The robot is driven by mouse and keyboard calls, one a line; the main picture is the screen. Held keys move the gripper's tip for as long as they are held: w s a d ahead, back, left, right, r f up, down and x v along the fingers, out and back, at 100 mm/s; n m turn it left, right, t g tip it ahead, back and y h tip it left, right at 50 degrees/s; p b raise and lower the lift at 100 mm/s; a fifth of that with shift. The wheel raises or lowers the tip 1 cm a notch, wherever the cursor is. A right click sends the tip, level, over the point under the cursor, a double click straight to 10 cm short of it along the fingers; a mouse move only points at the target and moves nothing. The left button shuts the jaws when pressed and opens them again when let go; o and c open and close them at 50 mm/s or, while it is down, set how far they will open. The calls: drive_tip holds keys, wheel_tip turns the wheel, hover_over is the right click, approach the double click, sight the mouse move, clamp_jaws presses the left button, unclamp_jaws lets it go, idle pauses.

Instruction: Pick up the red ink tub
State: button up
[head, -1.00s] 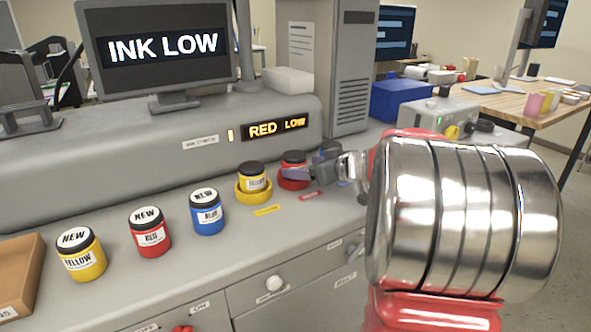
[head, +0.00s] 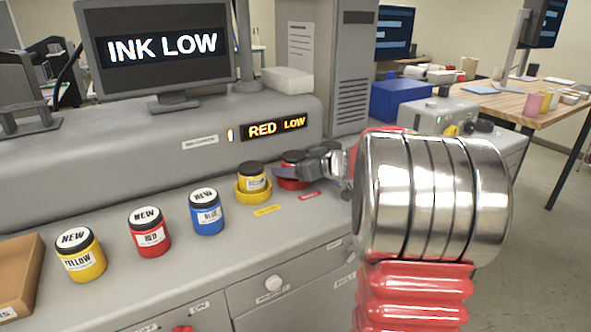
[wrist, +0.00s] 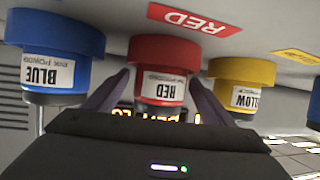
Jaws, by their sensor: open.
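The red ink tub (head: 293,157) with a dark lid sits in a red ring holder (head: 291,184) on the machine's ledge, partly hidden by my gripper (head: 288,173). The wrist view is upside down; it shows the tub (wrist: 160,88) labelled RED between the two purple fingers of my gripper (wrist: 158,82). The fingers are open, one on each side of the tub; I cannot tell whether they touch it. A second red tub (head: 150,234), with NEW on its lid, stands farther left on the ledge.
A yellow tub (head: 251,178) in its yellow holder stands close on the left; a blue tub (wrist: 52,72) is close on the other side. A new blue tub (head: 207,214) and new yellow tub (head: 81,258) stand apart on the ledge. A display (head: 275,128) reads RED LOW.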

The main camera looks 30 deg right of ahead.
drive_tip(key=shift+c, duration=0.4)
drive_tip(key=c, duration=1.1)
drive_tip(key=shift+r, duration=0.2)
drive_tip(key=shift+c, duration=0.2)
wheel_tip(320, 180, up, 10)
drive_tip(key=shift+f, duration=0.15)
